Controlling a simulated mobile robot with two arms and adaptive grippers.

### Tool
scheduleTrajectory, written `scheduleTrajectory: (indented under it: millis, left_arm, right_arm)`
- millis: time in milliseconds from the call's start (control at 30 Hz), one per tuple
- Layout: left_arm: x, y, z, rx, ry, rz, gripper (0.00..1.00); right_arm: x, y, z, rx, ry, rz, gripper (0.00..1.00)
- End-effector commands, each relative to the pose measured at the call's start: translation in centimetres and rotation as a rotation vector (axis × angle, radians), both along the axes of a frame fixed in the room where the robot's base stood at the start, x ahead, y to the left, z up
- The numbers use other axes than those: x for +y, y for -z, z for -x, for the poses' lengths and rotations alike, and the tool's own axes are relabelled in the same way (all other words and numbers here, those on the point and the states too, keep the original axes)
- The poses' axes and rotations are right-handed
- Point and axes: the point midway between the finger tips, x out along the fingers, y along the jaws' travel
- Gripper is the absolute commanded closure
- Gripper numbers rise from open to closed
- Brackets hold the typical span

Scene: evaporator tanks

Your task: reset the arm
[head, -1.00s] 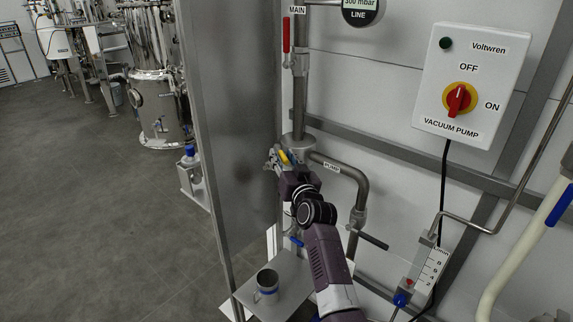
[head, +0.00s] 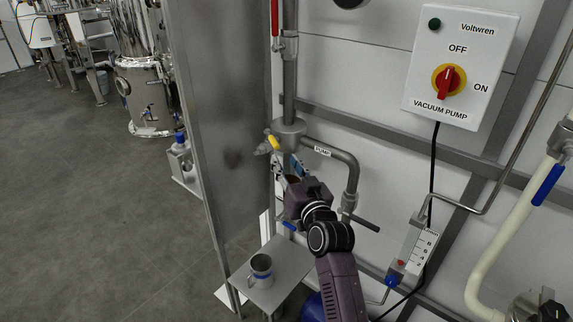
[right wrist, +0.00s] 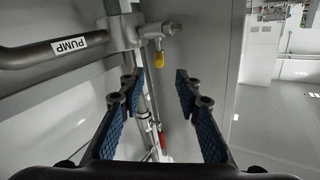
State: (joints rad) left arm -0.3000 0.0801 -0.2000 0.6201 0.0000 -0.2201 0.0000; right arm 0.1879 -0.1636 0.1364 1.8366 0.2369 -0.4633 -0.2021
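My right arm rises from the bottom of the head view, with its right gripper (head: 285,163) just below a pipe junction. In the right wrist view the two blue-padded fingers of the gripper (right wrist: 159,82) stand wide apart with nothing between them. A small valve with a yellow handle (head: 273,143) sits on the junction's left side. It also shows beyond the fingertips in the right wrist view, with its yellow handle (right wrist: 158,60) hanging down, apart from the fingers. My left gripper is not in view.
The pipe labelled PUMP (head: 335,156) runs right of the junction. A metal panel (head: 222,120) stands close on the left. A metal mug (head: 261,268) sits on a small shelf (head: 285,262) below. The vacuum pump switch box (head: 461,60) is on the wall; its red knob is upright.

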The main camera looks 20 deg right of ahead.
Motion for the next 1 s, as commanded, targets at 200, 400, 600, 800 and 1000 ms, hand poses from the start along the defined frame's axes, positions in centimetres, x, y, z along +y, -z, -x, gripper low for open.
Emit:
scheduleTrajectory:
  millis: [200, 400, 600, 800, 1000]
  left_arm:
    - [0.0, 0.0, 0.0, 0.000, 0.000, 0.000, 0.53]
    - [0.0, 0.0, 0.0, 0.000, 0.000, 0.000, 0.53]
    - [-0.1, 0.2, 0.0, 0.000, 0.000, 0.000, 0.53]
    - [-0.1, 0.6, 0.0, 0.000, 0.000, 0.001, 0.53]
    - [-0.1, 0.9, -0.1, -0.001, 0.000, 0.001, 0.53]
  right_arm:
    - [0.0, 0.0, 0.1, 0.001, 0.000, 0.000, 0.69]
    - [0.0, 0.0, 0.1, 0.001, 0.000, 0.000, 0.69]
    - [0.8, 4.9, 0.0, 0.077, -0.015, 0.010, 0.69]
    - [3.0, 18.7, 2.0, 0.295, -0.061, 0.045, 0.69]
    - [4.5, 33.1, 7.7, 0.526, -0.108, 0.089, 0.69]
